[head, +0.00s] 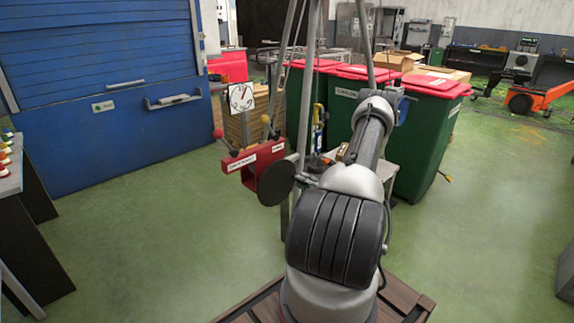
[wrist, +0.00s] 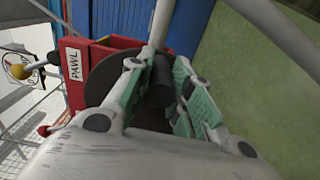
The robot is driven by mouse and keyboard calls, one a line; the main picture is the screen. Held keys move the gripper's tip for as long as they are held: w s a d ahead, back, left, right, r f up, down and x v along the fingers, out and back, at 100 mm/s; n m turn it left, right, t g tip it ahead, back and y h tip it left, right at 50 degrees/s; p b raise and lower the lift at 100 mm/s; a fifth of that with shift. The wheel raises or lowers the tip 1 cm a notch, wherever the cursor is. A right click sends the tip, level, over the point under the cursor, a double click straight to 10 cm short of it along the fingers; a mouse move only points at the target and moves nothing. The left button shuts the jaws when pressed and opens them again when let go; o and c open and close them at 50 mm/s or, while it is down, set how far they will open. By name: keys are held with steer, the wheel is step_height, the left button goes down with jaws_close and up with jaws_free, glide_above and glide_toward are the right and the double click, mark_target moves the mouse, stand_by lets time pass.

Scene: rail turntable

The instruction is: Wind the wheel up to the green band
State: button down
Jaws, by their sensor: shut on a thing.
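A red winch box (head: 258,163) with white labels stands left of my arm, with a dark round wheel (head: 276,184) on its near side. In the wrist view the wheel (wrist: 103,80) is partly covered by my fingers. My gripper (wrist: 158,78) is shut on the wheel's dark cylindrical handle (wrist: 160,88), with a green pad on each side of it. A white dial (head: 240,97) with a dark needle stands above the box; no green band can be made out. Yellow-knobbed (head: 265,119) and red-knobbed (head: 218,134) levers stick up. A label (wrist: 74,64) reads PAWL.
Green bins with red lids (head: 426,130) stand behind my arm to the right. A grey post (head: 307,90) rises close beside the box. A blue shutter (head: 105,85) is at the back left, a dark bench (head: 30,220) at the left. Green floor (head: 150,220) is free between.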

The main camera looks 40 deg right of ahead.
steer(key=shift+s+a+f+m, duration=0.1)
steer(key=shift+a+f+m, duration=0.05)
steer(key=shift+f+m, duration=0.6)
steer(key=shift+f, duration=0.1)
steer(key=shift+a+f+m, duration=0.25)
steer(key=shift+f+m, duration=0.4)
steer(key=shift+m, duration=0.25)
steer(key=shift+a+f+m, duration=0.25)
steer(key=shift+f+m, duration=0.35)
steer(key=shift+m, duration=0.25)
steer(key=shift+s+a+f+m, duration=0.1)
steer(key=shift+a+f+m, duration=0.4)
steer(key=shift+m, duration=0.4)
steer(key=shift+a+f+m, duration=0.3)
steer(key=shift+f+m, duration=0.25)
steer(key=shift+m, duration=0.35)
